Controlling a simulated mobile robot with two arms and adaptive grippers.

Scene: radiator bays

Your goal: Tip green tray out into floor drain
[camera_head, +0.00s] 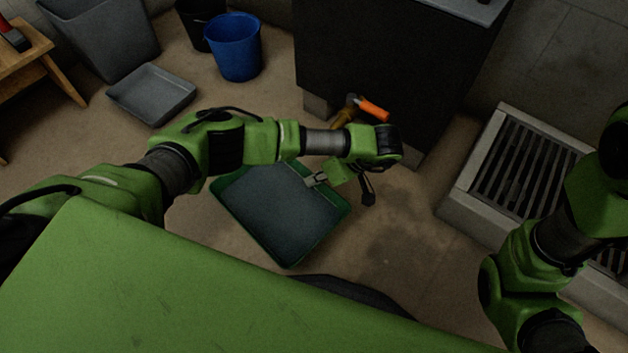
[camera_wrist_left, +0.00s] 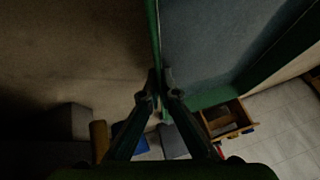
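The green tray (camera_head: 227,203) is below my left forearm in the head view. Its flat inside looks dark blue-grey and may be liquid. I cannot tell whether it rests on the floor or is raised. My left gripper (camera_head: 318,181) is at the tray's upper right rim. In the left wrist view, the fingers (camera_wrist_left: 162,82) close on either side of the green tray's rim (camera_wrist_left: 154,35). The floor drain (camera_head: 520,165), a dark slatted grate in a pale raised frame, is at the right, apart from the tray. My right arm partly covers it; the right gripper is not visible.
A dark cabinet (camera_head: 390,50) stands behind the tray, with an orange-handled tool (camera_head: 373,109) by its foot. A blue bucket (camera_head: 235,50), grey bin (camera_head: 105,40), grey tray (camera_head: 152,93) and wooden stand (camera_head: 30,60) are at upper left. Floor between tray and drain is clear.

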